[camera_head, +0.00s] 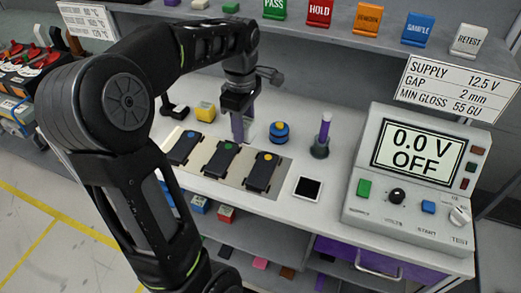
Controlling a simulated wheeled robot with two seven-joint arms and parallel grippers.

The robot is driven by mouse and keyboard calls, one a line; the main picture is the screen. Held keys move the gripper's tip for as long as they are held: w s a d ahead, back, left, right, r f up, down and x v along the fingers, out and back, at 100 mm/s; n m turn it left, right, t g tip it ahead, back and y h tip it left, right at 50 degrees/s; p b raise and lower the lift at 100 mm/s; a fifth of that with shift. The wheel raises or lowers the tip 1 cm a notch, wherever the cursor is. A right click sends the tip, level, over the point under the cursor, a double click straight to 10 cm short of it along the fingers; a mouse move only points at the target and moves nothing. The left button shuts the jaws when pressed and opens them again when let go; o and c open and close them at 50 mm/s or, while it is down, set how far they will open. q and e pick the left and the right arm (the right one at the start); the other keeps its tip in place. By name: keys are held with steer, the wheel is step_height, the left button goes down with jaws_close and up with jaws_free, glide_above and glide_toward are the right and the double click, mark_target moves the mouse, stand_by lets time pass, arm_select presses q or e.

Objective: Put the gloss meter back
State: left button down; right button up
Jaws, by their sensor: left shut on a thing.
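My left gripper (240,128) points down over the bench (375,255), behind the row of three dark modules. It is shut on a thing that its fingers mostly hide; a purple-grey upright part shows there. I cannot tell for sure whether this is the gloss meter, or whether it touches the bench. The dark modules have a blue button (184,148), a green button (222,158) and a yellow button (262,171), and lie on a pale plate. A black-and-white tile (309,188) lies to their right. My right gripper is out of view.
The test console (415,185) reads 0.0 V OFF. A shelf with coloured signs (367,19) hangs behind.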

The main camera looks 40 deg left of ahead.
arm_select(q)
steer(key=shift+s+a+r+n, duration=0.1)
steer(key=shift+s+a+n, duration=0.05)
steer(key=shift+s+n, duration=0.3)
steer(key=shift+w, duration=0.25)
steer(key=shift+s+f, duration=0.1)
steer(key=shift+f, duration=0.5)
step_height(320, 180, down, 5)
steer(key=shift+f+p, duration=0.1)
steer(key=shift+p, duration=0.2)
steer(key=shift+f, duration=0.1)
steer(key=shift+f, duration=1.75)
